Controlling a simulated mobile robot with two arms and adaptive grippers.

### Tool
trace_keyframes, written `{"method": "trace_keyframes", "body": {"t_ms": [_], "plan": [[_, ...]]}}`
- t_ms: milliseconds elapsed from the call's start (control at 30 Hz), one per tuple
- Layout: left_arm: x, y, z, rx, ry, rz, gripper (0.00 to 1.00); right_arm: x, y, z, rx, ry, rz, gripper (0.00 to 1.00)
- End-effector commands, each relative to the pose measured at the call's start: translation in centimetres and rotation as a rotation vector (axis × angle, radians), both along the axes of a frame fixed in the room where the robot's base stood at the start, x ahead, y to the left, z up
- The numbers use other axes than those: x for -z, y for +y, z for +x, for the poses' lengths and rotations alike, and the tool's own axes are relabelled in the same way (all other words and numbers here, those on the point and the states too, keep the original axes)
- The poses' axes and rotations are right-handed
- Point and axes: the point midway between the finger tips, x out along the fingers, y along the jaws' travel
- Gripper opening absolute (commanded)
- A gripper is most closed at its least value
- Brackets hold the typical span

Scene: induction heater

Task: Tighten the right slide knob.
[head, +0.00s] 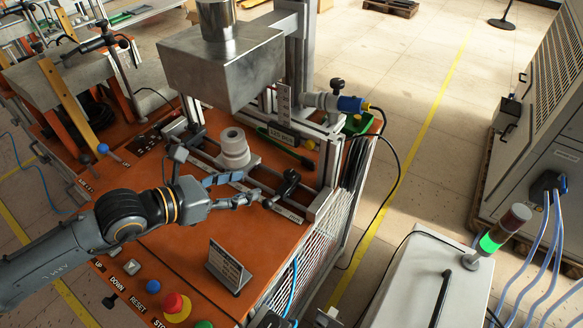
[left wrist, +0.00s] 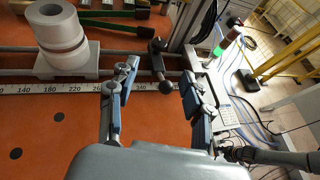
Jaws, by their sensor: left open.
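The right slide knob (head: 290,178) is a black clamp lever on the slide rail at the right front of the orange table. In the left wrist view the knob (left wrist: 158,60) has a bar ending in a black ball that points back toward my gripper. My left gripper (head: 254,185) is open, just left of the knob in the head view. In the left wrist view its fingers (left wrist: 160,72) stand on either side of the lever, with a gap on both sides. A dark arm end, apparently my right gripper (left wrist: 235,153), shows at the lower right; its fingers are unclear.
A white stacked cylinder (head: 234,148) stands on the rail carriage behind my left gripper. A ruler strip (left wrist: 60,88) runs along the rail. A metal heater block (head: 222,68) overhangs the back. A small sign stand (head: 228,266) and push buttons (head: 176,305) occupy the table front.

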Motion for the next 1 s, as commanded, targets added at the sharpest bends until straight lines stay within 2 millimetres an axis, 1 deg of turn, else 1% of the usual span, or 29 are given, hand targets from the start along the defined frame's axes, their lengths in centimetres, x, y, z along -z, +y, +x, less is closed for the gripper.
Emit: {"method": "trace_keyframes", "body": {"t_ms": [33,100,233,367,500,600,700,1000], "plan": [[-0.1,-0.8,0.5,0.001,0.000,-0.005,0.50,-0.5,0.9,-0.7,0.001,0.009,0.010,0.51],[0.4,-1.8,1.4,0.001,0.000,-0.005,0.50,-0.9,1.9,-1.7,0.002,0.021,0.022,0.51],[1.5,-3.8,3.1,0.000,0.000,-0.004,0.50,-1.6,3.2,-3.2,-0.002,0.043,0.037,0.51],[2.6,-5.8,4.7,0.000,0.000,-0.004,0.50,-2.2,2.8,-3.1,-0.003,0.043,0.032,0.51],[3.6,-7.4,6.0,0.001,0.000,-0.002,0.50,-2.8,1.6,-2.2,-0.004,0.031,0.019,0.51],[4.1,-8.2,6.7,-0.001,-0.001,-0.002,0.50,-3.0,1.1,-1.5,0.000,0.021,0.012,0.51],[4.5,-8.7,7.1,0.000,0.001,-0.001,0.50,-3.1,0.9,-1.3,0.001,0.018,0.011,0.51],[4.7,-8.9,7.3,0.000,0.000,-0.001,0.50,-3.1,1.1,-1.4,0.002,0.018,0.014,0.51]]}}
